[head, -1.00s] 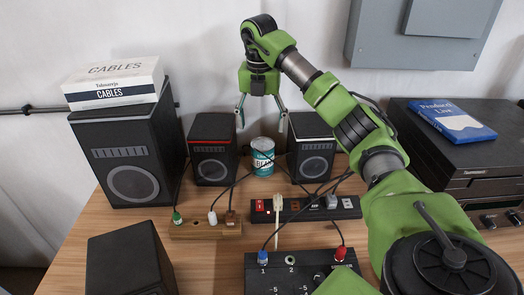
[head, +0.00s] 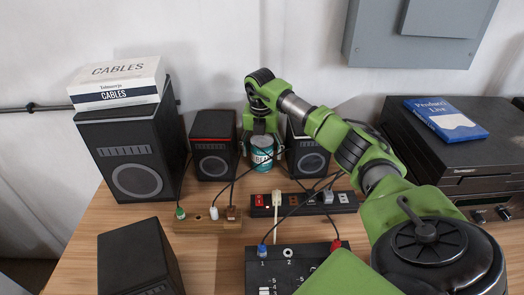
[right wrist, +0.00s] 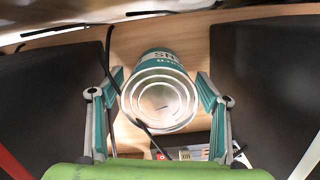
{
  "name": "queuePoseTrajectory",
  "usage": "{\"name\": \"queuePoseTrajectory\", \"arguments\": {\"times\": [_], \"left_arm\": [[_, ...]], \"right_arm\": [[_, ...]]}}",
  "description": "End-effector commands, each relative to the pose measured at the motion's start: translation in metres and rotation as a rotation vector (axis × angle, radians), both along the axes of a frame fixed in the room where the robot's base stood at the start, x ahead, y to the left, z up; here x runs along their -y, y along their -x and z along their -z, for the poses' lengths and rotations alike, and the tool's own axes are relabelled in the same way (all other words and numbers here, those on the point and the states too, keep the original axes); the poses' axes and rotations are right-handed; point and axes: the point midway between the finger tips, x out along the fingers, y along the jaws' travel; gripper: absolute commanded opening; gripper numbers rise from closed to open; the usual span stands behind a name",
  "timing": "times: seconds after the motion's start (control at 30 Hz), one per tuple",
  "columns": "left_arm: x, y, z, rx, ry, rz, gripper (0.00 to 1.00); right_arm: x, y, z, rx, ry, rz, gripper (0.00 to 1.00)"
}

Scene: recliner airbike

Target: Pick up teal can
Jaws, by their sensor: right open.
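The teal can (head: 262,158) stands upright on the wooden table between two small black speakers. Its silver top and teal label also show in the right wrist view (right wrist: 160,98). My right gripper (head: 262,150) is open and has come down over the can. In the right wrist view, one finger of the gripper (right wrist: 158,100) is on each side of the can, with some gap showing. A black cable crosses in front of the can in the wrist view. My left gripper is not in view.
Small speakers stand close on the left (head: 213,150) and right (head: 306,155) of the can. A power strip (head: 303,203) and cables lie in front. A large speaker (head: 133,150) with a cables box (head: 117,80) stands at left.

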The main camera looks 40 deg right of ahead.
Motion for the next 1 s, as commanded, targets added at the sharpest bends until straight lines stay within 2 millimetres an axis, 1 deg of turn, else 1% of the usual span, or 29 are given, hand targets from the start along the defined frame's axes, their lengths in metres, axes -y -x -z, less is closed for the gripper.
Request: {"name": "queuePoseTrajectory", "arguments": {"times": [0.2,0.23,0.43,0.8,0.9,1.0], "left_arm": [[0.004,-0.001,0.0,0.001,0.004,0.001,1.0],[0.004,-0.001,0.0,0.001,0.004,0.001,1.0],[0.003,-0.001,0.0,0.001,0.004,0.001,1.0],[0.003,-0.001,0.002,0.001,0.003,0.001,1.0],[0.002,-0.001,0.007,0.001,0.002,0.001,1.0],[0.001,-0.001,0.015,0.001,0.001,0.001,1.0]], "right_arm": [[0.0,-0.001,0.002,0.002,0.0,0.0,0.69],[0.0,-0.001,0.002,0.002,0.0,0.0,0.67],[0.0,0.0,0.002,0.001,0.0,0.0,0.15],[0.0,-0.001,-0.002,0.004,0.0,0.0,0.14],[0.001,-0.002,-0.007,0.006,0.001,0.001,0.14],[0.0,-0.002,-0.019,0.008,0.001,-0.001,0.14]]}}
